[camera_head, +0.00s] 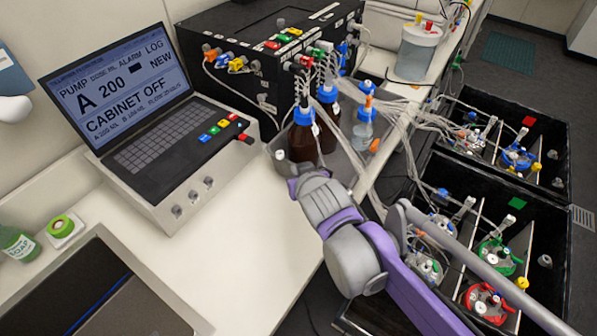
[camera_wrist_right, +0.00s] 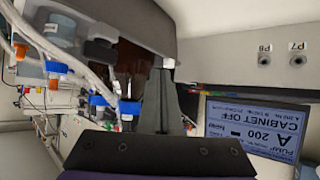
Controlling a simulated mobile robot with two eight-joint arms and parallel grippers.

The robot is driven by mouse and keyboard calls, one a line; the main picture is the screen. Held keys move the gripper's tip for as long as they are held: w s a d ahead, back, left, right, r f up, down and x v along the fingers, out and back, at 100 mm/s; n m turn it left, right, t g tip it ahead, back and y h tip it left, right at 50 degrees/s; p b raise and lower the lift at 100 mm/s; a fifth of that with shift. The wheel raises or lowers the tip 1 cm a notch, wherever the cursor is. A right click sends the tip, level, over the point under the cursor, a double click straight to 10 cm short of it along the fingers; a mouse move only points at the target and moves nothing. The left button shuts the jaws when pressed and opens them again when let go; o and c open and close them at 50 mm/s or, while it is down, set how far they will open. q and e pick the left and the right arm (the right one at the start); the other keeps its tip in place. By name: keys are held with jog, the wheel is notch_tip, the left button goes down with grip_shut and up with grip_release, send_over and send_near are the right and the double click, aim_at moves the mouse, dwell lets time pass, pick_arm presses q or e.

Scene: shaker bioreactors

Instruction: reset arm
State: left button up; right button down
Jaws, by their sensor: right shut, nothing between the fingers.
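My right gripper (camera_head: 297,173) is at the front of the bottle tray (camera_head: 345,165), beside the brown bottles. It is shut and holds nothing. In the right wrist view its closed fingers (camera_wrist_right: 160,105) point up the picture, with the bottles to their left and the laptop-like screen to their right. My purple and grey right arm reaches in from the lower right. My left gripper is not in view.
Brown bottles (camera_head: 303,137) with blue caps and tubes stand close to my right gripper. The pump console (camera_head: 140,95) reads "CABINET OFF". Black bins (camera_head: 530,215) with tubed vessels lie at right. The white bench (camera_head: 235,240) is clear in front.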

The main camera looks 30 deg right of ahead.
jog(key=shift+s+a+f, duration=0.2)
jog(key=shift+s+f, duration=0.05)
dwell(0.4)
jog(key=s+a+f+n+g+y, duration=0.1)
jog(key=s+a+f, duration=0.2)
jog(key=s, duration=0.1)
jog(key=s+a+f+n+g+y, duration=0.1)
jog(key=s+a+f+g, duration=0.1)
jog(key=s+a+f, duration=0.1)
jog(key=s+a+f+n+g+y, duration=0.1)
jog(key=s+a+f+g, duration=0.1)
jog(key=s+a+f, duration=0.1)
jog(key=shift+s+a+f+y, duration=0.15)
jog(key=shift+s+f, duration=0.25)
jog(key=shift+s, duration=0.2)
jog(key=shift+s+d+f+y, duration=0.15)
jog(key=shift+s+f, duration=0.25)
jog(key=shift+s, duration=0.2)
jog(key=shift+w+a, duration=0.1)
